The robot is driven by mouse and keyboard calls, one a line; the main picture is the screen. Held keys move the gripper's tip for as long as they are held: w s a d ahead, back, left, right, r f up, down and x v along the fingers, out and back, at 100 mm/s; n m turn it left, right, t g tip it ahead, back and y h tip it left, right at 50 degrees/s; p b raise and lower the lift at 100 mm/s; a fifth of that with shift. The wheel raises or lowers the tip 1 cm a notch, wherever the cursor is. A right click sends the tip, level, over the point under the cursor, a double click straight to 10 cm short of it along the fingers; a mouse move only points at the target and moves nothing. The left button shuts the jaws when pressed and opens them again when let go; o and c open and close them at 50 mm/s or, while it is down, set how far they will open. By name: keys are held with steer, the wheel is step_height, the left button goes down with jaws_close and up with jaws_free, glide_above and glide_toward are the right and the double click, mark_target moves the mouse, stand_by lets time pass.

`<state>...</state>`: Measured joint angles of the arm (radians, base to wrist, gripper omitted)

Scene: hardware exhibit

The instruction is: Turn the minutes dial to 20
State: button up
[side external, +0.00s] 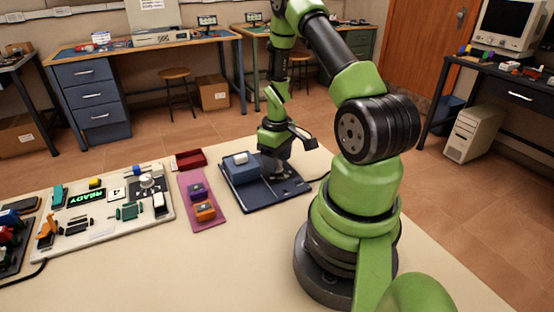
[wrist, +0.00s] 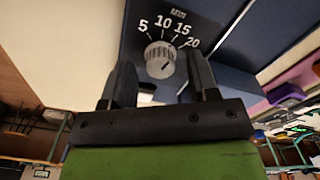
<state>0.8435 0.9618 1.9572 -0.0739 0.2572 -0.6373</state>
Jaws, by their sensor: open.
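The minutes dial (wrist: 160,58) is a light, ribbed round knob on a dark blue panel (wrist: 205,18). White numbers 5, 10, 15 and 20 fan around its upper side, with a small "MIN" label above. A small dark mark shows on its face, but I cannot tell surely which number it points to. My gripper (wrist: 160,64) is open, with one finger to each side of the dial and a gap on both sides. In the side view my gripper (side external: 275,163) is low over the dark panel (side external: 272,196) and hides the dial.
A blue block with a white top (side external: 240,160) stands on the panel's left part, close to my gripper. A pink mat (side external: 203,213) with purple and orange blocks lies to the left, then a pale board (side external: 100,235) of switches. The tabletop in front is clear.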

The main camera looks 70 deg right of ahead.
steer(key=shift+f, duration=0.25)
steer(key=c, duration=0.9)
steer(key=shift+c, duration=0.2)
steer(key=shift+m, duration=3)
